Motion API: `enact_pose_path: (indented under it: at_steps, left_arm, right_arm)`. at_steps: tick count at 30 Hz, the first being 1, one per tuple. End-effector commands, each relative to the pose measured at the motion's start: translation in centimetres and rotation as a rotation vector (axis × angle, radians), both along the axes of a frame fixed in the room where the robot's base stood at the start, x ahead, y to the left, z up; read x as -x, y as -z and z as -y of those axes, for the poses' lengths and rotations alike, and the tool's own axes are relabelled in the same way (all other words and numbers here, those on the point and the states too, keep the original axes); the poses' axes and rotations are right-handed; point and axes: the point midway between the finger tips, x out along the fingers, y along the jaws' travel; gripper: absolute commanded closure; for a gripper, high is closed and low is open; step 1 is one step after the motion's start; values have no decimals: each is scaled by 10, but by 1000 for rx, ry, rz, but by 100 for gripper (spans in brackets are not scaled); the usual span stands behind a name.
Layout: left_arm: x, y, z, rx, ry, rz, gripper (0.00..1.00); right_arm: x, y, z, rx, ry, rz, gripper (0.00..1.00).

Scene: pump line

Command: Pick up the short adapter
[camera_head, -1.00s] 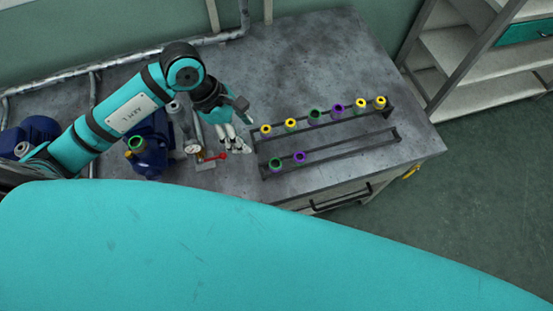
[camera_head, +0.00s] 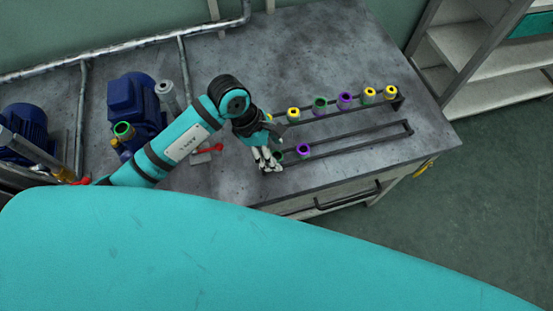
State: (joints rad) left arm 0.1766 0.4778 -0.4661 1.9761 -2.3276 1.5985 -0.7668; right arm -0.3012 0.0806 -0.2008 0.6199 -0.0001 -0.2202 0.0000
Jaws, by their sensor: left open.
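Several adapters with coloured rings stand in a dark two-rail rack (camera_head: 365,140) on the grey bench. In the front rail are a green-ringed adapter (camera_head: 279,155), partly hidden by my gripper, and a purple-ringed adapter (camera_head: 303,150). The back rail holds yellow-ringed ones (camera_head: 293,115), a green-ringed one (camera_head: 320,105) and a purple-ringed one (camera_head: 345,101). I cannot tell by height which is the short adapter. My left gripper (camera_head: 267,160) is open, pointing down at the left end of the front rail, close beside the green-ringed adapter; contact is unclear. My right gripper is not in view.
Blue pumps (camera_head: 135,103) and pipes stand on the left of the bench, one pump with a green-ringed port (camera_head: 123,130). A red-handled valve (camera_head: 207,149) lies behind my forearm. Shelves (camera_head: 480,70) stand at the right. The bench behind the rack is clear.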

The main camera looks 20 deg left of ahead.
Motion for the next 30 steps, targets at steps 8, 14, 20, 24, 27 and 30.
enact_pose_path:
  at_steps: [8, 14, 20, 24, 27, 30]
  left_arm:
    - [0, 12, 4, -2, 0, 0, 39]
    - [0, 12, 4, -2, 0, 0, 54]
    - [0, 12, 4, -2, 0, 0, 80]
    - [0, 12, 4, -1, 0, 0, 93]
    - [0, 12, 4, -1, 0, 0, 93]
    - [0, 11, 4, -1, 0, 1, 93]
  right_arm:
    - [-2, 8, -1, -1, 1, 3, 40]
    - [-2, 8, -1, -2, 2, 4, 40]
    - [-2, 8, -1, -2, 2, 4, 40]
    - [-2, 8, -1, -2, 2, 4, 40]
    - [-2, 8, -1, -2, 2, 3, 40]
    - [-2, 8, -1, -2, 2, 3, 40]
